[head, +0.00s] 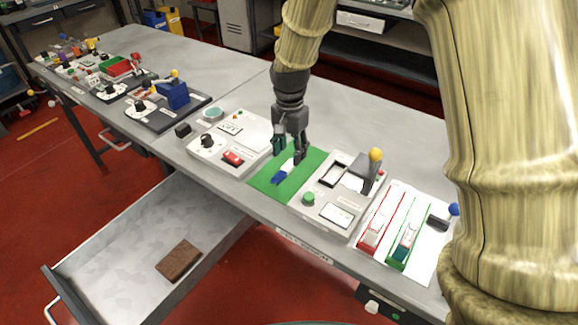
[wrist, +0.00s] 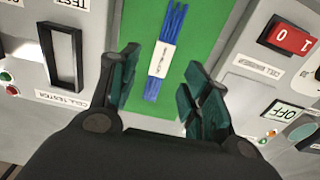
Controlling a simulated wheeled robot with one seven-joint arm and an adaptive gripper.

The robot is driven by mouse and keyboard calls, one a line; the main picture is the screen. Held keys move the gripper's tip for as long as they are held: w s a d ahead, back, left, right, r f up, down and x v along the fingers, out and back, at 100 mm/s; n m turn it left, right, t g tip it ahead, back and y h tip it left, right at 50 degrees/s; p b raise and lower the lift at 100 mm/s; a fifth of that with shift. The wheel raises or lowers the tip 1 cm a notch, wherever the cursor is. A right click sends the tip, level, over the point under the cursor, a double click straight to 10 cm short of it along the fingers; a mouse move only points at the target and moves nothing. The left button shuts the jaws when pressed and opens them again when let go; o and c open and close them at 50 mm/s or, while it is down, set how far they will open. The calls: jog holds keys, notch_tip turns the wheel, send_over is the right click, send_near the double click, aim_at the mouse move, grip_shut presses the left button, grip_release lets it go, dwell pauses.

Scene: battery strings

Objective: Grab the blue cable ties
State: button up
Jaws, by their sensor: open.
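The blue cable ties (wrist: 154,88) are a thin bundle with a white band around the middle. They lie on a green mat (wrist: 205,15) in the wrist view. In the head view the blue cable ties (head: 278,178) show on the green mat (head: 312,160), just in front of my gripper. My gripper (head: 287,157) is open and points down above the mat. In the wrist view my gripper (wrist: 160,95) has its two green-padded fingers apart, one on each side of the bundle. Nothing is held. The gap in height between fingertips and ties is hard to tell.
A grey tester box (head: 330,212) stands right of the mat, with an upright lever ending in a yellow ball (head: 376,154). A grey panel with a red switch (head: 233,158) stands left. A drawer (head: 120,245) is open below, holding a brown block (head: 178,261).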

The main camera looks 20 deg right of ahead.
aim_at(289, 165)
jog(key=shift+a+f+p, duration=0.1)
jog(key=shift+f+p, duration=0.4)
jog(key=shift+f, duration=1.85)
jog(key=shift+c, duration=0.4)
jog(key=c, duration=0.9)
